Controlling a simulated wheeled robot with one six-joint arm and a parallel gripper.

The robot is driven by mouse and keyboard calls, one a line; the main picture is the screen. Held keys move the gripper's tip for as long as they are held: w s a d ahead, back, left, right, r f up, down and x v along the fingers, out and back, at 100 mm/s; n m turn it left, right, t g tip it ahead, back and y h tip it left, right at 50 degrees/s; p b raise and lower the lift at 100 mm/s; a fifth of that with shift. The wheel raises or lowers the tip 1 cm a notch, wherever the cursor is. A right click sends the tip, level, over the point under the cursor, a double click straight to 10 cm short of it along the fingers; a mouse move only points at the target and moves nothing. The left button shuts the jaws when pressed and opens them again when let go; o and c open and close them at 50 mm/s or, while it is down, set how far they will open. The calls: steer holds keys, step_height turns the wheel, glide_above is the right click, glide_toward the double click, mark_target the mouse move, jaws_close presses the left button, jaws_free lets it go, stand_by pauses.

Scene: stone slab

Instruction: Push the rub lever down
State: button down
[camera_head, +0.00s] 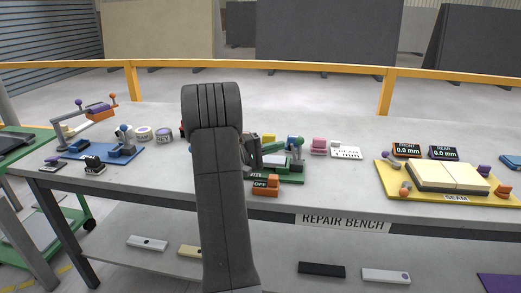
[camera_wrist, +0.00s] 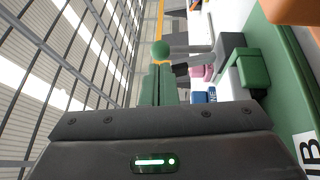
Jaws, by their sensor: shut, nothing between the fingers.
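In the wrist view a grey lever rod (camera_wrist: 190,48) ends in a green ball knob (camera_wrist: 160,48). The rod runs right to a dark block (camera_wrist: 231,45) beside a green block (camera_wrist: 246,70). These stand by a green base plate (camera_wrist: 275,85) with a label partly reading "UB" (camera_wrist: 309,150). My gripper (camera_wrist: 158,68) is shut and empty; its fingertips are just below the knob in the picture. I cannot tell whether they touch it.
An orange OFF block (camera_head: 265,185) stands at the green station's front. A blue lever station (camera_head: 75,153) is at left, and a yellow SEAM tray (camera_head: 440,193) at right. Grey bench surface (camera_head: 345,180) is clear between stations.

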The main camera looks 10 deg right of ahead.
mark_target(301, 142)
steer(key=shift+x, duration=1.95)
steer(key=shift+d+r, duration=0.1)
steer(key=d+y, duration=0.1)
steer(key=m+y+b, duration=0.1)
steer(key=s+d+r+m+y+b, duration=0.1)
steer(key=shift+d+g+y, duration=0.3)
steer(key=shift+d+y, duration=0.05)
steer(key=shift+y, duration=0.05)
steer(key=s+d+f+m+y+p, duration=0.1)
steer(key=d+f+m+y+p, duration=0.1)
steer(key=d+y, duration=0.4)
steer(key=m+y+p, duration=0.1)
steer(key=y, duration=0.1)
steer(key=shift+s+d+t+y, duration=0.35)
steer(key=shift+t+y, duration=0.05)
steer(key=shift+s+f, duration=0.1)
steer(key=shift+f, duration=0.05)
